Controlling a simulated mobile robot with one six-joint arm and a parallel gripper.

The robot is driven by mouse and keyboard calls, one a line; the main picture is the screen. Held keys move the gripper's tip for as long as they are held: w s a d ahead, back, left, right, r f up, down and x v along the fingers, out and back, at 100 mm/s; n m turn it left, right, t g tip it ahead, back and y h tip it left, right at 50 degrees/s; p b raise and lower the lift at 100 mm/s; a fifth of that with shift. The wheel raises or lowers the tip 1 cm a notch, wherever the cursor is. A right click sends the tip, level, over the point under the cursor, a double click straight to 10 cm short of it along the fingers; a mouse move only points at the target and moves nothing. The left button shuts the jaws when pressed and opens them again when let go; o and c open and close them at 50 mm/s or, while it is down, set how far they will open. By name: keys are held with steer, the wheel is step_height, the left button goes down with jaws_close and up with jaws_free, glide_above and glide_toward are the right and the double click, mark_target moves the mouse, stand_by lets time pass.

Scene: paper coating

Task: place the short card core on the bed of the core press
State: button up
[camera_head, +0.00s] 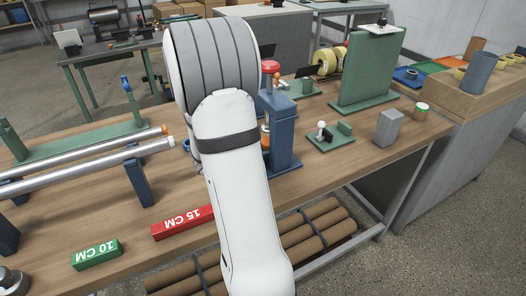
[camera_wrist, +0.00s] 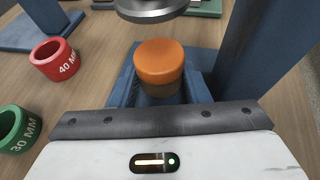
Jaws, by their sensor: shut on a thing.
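The short card core (camera_wrist: 158,80) is a brown cylinder with an orange top, upright in the wrist view. My gripper (camera_wrist: 158,92) is shut on it; its white body and dark plate fill the bottom of that view. The blue core press (camera_head: 283,130) stands on the bench behind my arm in the head view. In the wrist view its blue column (camera_wrist: 258,50) rises at the right, and its round grey press plate (camera_wrist: 150,10) is above and beyond the core. The core's lower end is hidden, so I cannot tell whether it touches the bed. My arm hides the gripper in the head view.
A red 40 MM ring (camera_wrist: 54,60) and a green 30 MM ring (camera_wrist: 16,130) lie left in the wrist view. A red 15 CM block (camera_head: 183,223) and a green 10 CM block (camera_head: 96,254) lie near the bench front. Metal rollers (camera_head: 90,165) are at the left.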

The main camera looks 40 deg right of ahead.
steer(key=shift+f, duration=0.25)
steer(key=o, duration=0.7)
steer(key=shift+r, duration=0.1)
steer(key=shift+r, duration=0.1)
